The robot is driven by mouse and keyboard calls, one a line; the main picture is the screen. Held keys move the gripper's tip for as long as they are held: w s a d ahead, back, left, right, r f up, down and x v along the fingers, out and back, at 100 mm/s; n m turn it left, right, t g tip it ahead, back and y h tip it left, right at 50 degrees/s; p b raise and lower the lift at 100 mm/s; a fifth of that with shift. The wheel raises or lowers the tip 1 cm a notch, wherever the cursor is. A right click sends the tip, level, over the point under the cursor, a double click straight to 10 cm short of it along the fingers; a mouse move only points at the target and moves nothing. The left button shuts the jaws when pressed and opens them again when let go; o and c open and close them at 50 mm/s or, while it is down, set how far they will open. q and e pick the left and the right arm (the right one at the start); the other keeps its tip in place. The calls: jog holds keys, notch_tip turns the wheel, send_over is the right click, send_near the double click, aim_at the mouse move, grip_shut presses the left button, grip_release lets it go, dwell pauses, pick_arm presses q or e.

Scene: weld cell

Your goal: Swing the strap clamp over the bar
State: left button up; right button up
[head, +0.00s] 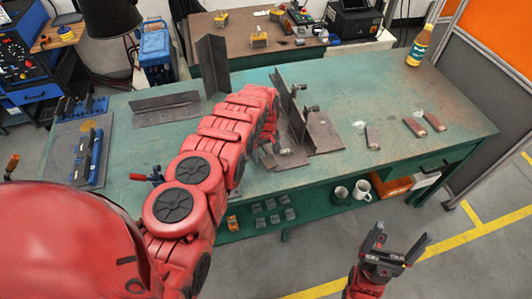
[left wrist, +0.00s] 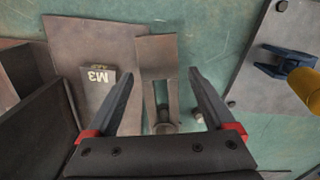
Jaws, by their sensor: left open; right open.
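In the left wrist view, a flat, slotted steel strap (left wrist: 157,52), which looks like the strap clamp, lies between the fingers of my left gripper (left wrist: 160,74). The gripper is open, and I cannot tell whether it touches the strap. A round stud or nut (left wrist: 165,127) shows at the slot's near end. In the head view, my left gripper (head: 268,152) is low beside the steel fixture, mostly hidden by my arm. An upright dark steel piece (head: 322,133) stands there; I cannot tell which part is the bar. My right gripper (head: 400,240) is open and empty, off the table's front edge.
A block marked M3 (left wrist: 97,90) sits left of the strap. A blue clamp (left wrist: 280,62) with a yellow handle is at right. Tall steel angle (head: 213,68) stands behind my arm. Several small plates (head: 415,127) and a bottle (head: 418,48) are on the green table's right part.

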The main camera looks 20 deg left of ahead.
pick_arm(q)
grip_shut()
dwell(0.4)
